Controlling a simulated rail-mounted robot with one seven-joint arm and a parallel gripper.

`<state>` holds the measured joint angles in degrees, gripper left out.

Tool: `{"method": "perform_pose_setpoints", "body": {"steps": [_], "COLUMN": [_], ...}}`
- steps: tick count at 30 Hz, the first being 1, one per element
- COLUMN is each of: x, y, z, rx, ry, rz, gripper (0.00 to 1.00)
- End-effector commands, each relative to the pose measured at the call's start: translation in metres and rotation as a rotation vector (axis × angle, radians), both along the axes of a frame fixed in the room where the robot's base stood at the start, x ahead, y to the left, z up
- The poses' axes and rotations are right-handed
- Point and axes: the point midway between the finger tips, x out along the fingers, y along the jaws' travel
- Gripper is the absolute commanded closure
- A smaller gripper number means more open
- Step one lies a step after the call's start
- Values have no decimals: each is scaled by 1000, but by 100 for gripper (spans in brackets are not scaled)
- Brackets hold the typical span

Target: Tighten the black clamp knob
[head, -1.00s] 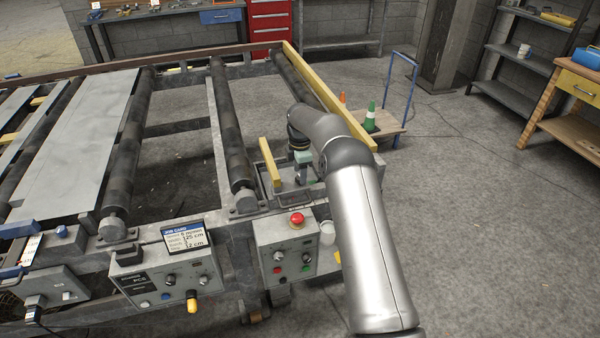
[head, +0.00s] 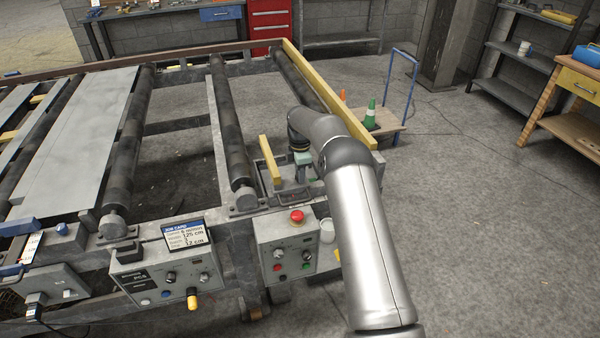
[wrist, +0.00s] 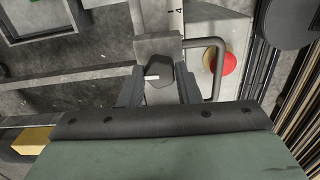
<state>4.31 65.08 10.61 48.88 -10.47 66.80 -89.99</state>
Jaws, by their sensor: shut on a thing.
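The black clamp knob (wrist: 159,82) shows in the wrist view, dark and faceted with a short white mark on its face. My gripper (wrist: 159,92) has a finger on each side of it and is shut on it. A grey metal block (wrist: 158,46) lies just beyond the knob. The knob is hidden there.
A control box (head: 285,245) with a red mushroom button (head: 297,216) hangs close below the gripper; the button also shows in the wrist view (wrist: 223,62). A bent metal handle (wrist: 218,65) stands right of the fingers. A yellow rail (head: 330,95) runs behind my arm.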

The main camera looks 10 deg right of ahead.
Motion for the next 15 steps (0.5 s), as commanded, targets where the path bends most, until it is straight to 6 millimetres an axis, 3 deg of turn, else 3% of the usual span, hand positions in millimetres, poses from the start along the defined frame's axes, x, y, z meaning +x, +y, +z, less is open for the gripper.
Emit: {"method": "perform_pose_setpoints", "body": {"steps": [15], "x": [0], "y": [0], "z": [-2], "rx": [-1], "ry": [-1], "rz": [-385], "gripper": [93]}}
